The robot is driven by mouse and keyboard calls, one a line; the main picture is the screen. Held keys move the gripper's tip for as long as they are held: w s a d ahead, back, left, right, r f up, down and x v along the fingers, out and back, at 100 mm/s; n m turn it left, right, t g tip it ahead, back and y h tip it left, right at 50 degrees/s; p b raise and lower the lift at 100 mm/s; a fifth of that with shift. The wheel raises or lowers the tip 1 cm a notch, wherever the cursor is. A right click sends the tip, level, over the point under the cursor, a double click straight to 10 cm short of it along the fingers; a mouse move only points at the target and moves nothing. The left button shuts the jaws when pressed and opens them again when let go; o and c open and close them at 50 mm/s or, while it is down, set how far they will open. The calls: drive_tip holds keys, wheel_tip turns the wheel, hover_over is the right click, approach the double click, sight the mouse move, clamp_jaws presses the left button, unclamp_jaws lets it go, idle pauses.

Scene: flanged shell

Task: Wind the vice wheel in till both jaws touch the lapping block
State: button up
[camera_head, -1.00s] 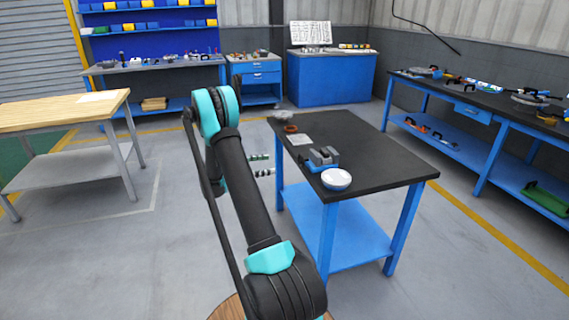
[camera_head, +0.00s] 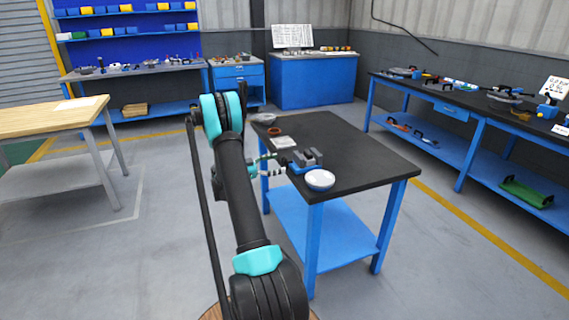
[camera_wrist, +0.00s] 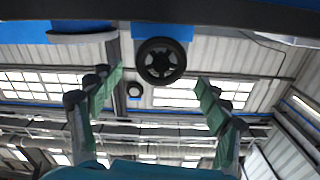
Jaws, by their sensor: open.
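The vice (camera_head: 312,168), blue with grey jaws, stands at the left edge of the black-topped table. The lapping block is too small to tell apart from the jaws in the head view. In the wrist view, the black spoked vice wheel (camera_wrist: 162,61) faces me in front of the blue vice body (camera_wrist: 165,29). My gripper (camera_wrist: 158,84) is open with its green-padded fingers wide apart. The wheel shows between and beyond the fingertips, with nothing held. In the head view my gripper (camera_head: 266,168) is left of the vice, partly hidden by my arm.
A white bowl (camera_head: 320,180) stands close in front of the vice. A pale sheet (camera_head: 284,143), a reddish ring (camera_head: 274,131) and a grey dish (camera_head: 263,118) lie farther back on the table (camera_head: 365,165). The table's right part is clear.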

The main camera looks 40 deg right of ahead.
sight(284, 162)
drive_tip(key=shift+x, duration=1.95)
drive_tip(key=shift+c, duration=0.3)
drive_tip(key=c, duration=1.1)
drive_tip(key=shift+n, duration=0.4)
